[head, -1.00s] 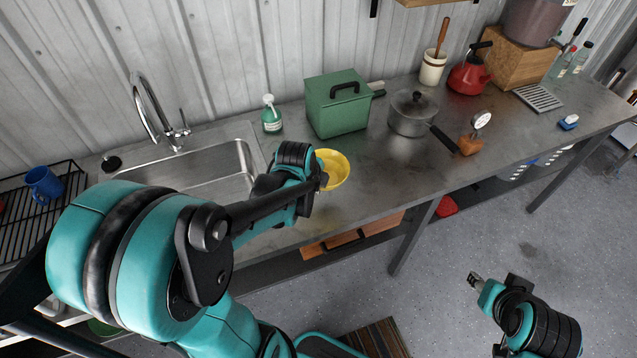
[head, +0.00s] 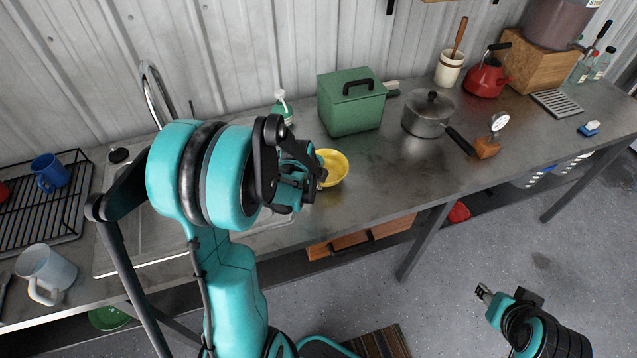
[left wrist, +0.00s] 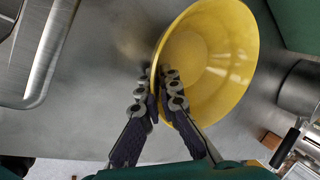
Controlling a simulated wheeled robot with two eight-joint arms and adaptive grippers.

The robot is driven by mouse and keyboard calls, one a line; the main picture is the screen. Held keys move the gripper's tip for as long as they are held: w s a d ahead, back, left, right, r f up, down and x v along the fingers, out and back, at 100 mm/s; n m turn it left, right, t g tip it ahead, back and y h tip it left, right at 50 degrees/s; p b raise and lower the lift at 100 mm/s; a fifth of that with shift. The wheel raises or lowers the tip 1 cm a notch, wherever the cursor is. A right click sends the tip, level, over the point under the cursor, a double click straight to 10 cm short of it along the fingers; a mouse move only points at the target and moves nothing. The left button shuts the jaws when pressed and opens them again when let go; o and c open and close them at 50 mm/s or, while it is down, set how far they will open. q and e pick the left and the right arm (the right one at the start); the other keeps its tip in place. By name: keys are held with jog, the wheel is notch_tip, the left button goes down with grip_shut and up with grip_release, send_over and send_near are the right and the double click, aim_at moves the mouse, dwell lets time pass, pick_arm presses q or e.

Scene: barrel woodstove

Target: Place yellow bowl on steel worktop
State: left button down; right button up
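The yellow bowl (head: 332,167) is at the steel worktop (head: 385,185), in front of the green box; I cannot tell whether its base touches the surface. My left gripper (head: 318,178) is at the bowl's left side. In the left wrist view, the left gripper (left wrist: 160,78) has one finger outside and one inside the rim of the bowl (left wrist: 215,60), closed on its wall. My right gripper (head: 483,291) is over the floor at lower right, away from the worktop; its finger state is too small to tell.
A green box (head: 352,105), a lidded pot (head: 428,114) and a scale-like dial on a wooden block (head: 487,148) stand behind and right of the bowl. The sink (head: 120,215) is at left, partly hidden by my arm. Bare worktop lies right of the bowl.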

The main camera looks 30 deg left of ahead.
pick_arm(q)
jog(key=shift+f, duration=0.1)
jog(key=c, duration=1.7)
grip_release()
jog(key=shift+s+r, duration=0.15)
jog(key=shift+r, duration=0.35)
jog(key=p+v, duration=0.4)
jog(key=v, duration=0.7)
jog(key=s+d+r+n, duration=0.2)
jog(key=s+d+n, duration=0.1)
jog(key=d+n, duration=0.1)
jog(key=s+d+r+n+t, duration=0.1)
jog(key=s+d+r+n, duration=0.1)
jog(key=s+d+n, duration=0.2)
jog(key=s+d+r+n+t, duration=0.1)
jog(key=s+d+n, duration=0.3)
jog(key=n, duration=0.5)
jog(key=shift+s+d+r, duration=0.15)
jog(key=shift+d+r, duration=0.7)
jog(key=shift+d, duration=0.1)
